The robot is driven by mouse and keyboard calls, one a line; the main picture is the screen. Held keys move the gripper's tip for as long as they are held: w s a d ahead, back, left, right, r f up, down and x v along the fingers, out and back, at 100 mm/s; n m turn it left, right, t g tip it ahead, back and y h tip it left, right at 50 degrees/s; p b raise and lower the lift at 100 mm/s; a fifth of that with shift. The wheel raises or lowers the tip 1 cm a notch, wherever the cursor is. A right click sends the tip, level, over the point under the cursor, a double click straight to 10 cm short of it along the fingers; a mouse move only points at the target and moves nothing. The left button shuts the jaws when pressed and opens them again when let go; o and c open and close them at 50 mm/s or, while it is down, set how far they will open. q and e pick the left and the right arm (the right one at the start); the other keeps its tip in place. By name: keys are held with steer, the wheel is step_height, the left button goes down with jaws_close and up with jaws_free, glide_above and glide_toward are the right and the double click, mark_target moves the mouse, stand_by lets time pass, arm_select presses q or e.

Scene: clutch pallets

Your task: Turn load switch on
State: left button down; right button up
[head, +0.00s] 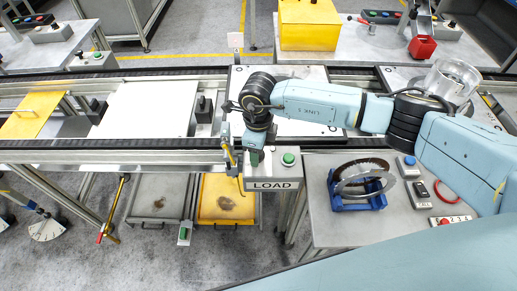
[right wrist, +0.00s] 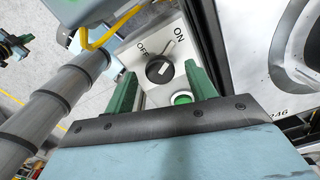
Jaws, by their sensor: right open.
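The LOAD switch box (head: 272,184) stands at the front edge of the conveyor in the head view, with a green button on its right. In the right wrist view its black rotary knob (right wrist: 160,69) sits on a pale plate marked OFF and ON. I cannot tell clearly which mark the knob points to. My right gripper (head: 252,160) is over the left part of the box and hides the knob in the head view. In the right wrist view the green fingers (right wrist: 160,78) are apart, one on each side of the knob, with nothing held. My left gripper is not in view.
The green button (right wrist: 182,98) is close to the right finger. A yellow hooked cable (head: 229,151) hangs left of the box. Right of it, a grey side table (head: 325,225) holds a blue stand (head: 357,203) with metal rings, and small control boxes.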

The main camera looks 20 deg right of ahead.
step_height(320, 180, up, 13)
steer(key=b, duration=0.1)
steer(key=shift+f, duration=0.2)
